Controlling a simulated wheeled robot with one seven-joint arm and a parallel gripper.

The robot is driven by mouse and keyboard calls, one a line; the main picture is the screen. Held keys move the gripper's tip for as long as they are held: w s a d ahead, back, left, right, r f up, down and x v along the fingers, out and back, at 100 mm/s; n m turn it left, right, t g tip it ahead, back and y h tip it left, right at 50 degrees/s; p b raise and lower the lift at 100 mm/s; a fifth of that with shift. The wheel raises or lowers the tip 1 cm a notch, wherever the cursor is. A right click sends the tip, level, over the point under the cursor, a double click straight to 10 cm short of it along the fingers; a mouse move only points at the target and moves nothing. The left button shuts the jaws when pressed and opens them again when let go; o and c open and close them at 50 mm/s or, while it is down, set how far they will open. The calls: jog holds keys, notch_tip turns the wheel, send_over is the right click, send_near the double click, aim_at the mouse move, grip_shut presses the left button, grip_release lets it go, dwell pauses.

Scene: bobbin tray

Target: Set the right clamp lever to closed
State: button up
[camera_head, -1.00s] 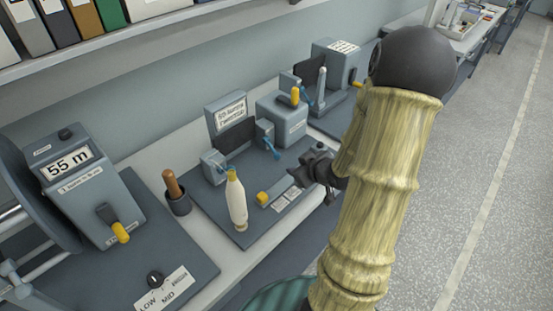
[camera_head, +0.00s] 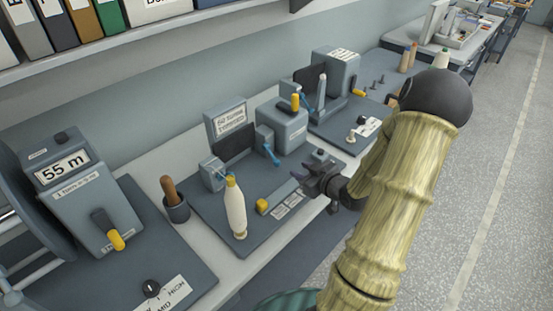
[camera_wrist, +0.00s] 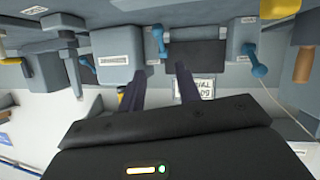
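The right clamp lever (camera_head: 271,155) is a small blue lever on the right side of a dark plate on the middle bench station. It also shows in the wrist view (camera_wrist: 158,40), where the scene looks upside down. A second blue lever (camera_head: 217,172) stands on the left side, also in the wrist view (camera_wrist: 254,62). My gripper (camera_head: 299,184) is open and empty, to the right and front of the right lever, apart from it. In the wrist view its two dark fingers (camera_wrist: 160,72) are spread, with the right lever beyond the gap.
A grey box with a yellow lever (camera_head: 295,102) stands behind the right clamp. A wooden-handled tool sits in a cup (camera_head: 176,209). The floor aisle at right is clear.

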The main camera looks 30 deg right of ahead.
aim_at(274, 158)
jog(key=p+x, duration=0.2)
jog(key=x, duration=1.2)
jog(key=shift+w+p, duration=0.15)
jog(key=shift+p, duration=0.15)
jog(key=shift+f, duration=0.1)
grip_shut()
